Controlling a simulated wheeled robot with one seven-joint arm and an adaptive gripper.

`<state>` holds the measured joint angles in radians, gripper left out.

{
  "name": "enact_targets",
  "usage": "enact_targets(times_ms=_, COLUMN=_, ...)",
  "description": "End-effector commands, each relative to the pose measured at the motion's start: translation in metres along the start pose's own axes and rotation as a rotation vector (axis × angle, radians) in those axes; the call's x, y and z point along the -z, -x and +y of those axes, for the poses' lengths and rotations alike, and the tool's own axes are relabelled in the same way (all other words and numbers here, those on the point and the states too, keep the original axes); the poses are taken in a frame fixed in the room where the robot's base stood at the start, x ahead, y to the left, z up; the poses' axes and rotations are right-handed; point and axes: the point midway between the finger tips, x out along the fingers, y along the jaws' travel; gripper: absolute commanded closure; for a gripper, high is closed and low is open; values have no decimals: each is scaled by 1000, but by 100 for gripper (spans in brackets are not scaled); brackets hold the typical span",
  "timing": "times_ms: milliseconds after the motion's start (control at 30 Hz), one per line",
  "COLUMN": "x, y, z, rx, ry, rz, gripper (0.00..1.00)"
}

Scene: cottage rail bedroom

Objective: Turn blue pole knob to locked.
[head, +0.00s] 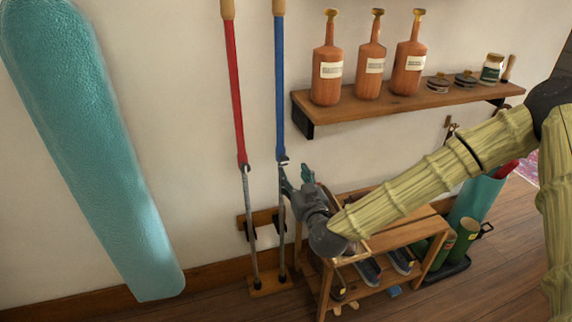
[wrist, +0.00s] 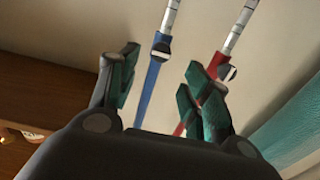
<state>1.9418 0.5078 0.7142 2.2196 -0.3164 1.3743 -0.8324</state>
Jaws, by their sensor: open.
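The blue pole (head: 279,85) leans upright against the wall, with a blue upper shaft and a grey lower shaft. Its small dark knob (head: 282,160) sits where the two shafts meet. In the wrist view this knob (wrist: 161,48) shows a white bar lying across the blue shaft (wrist: 152,85). My gripper (head: 296,173) is close to the knob, on its right in the head view. In the wrist view my gripper (wrist: 160,77) is open, with the blue shaft showing between its green-tipped fingers. I see no finger gripping the knob, and the remaining depth is unclear.
A red pole (head: 236,105) with a similar knob (wrist: 228,73) stands close beside the blue one. A rack (head: 264,221) is behind both poles. A wooden bench (head: 395,237) is beneath my arm. A wall shelf (head: 440,97) with bottles is above. A teal padded board (head: 95,150) leans at left.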

Motion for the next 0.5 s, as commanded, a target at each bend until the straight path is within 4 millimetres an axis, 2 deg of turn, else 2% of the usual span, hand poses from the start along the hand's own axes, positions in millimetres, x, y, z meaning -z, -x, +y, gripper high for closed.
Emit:
enact_targets(times_ms=300, x=-1, y=-51, z=0, rx=-1, ry=-1, rz=-1, gripper=52)
enact_targets(times_ms=500, x=-1, y=-69, z=0, rx=0, ry=0, rz=-1, gripper=52)
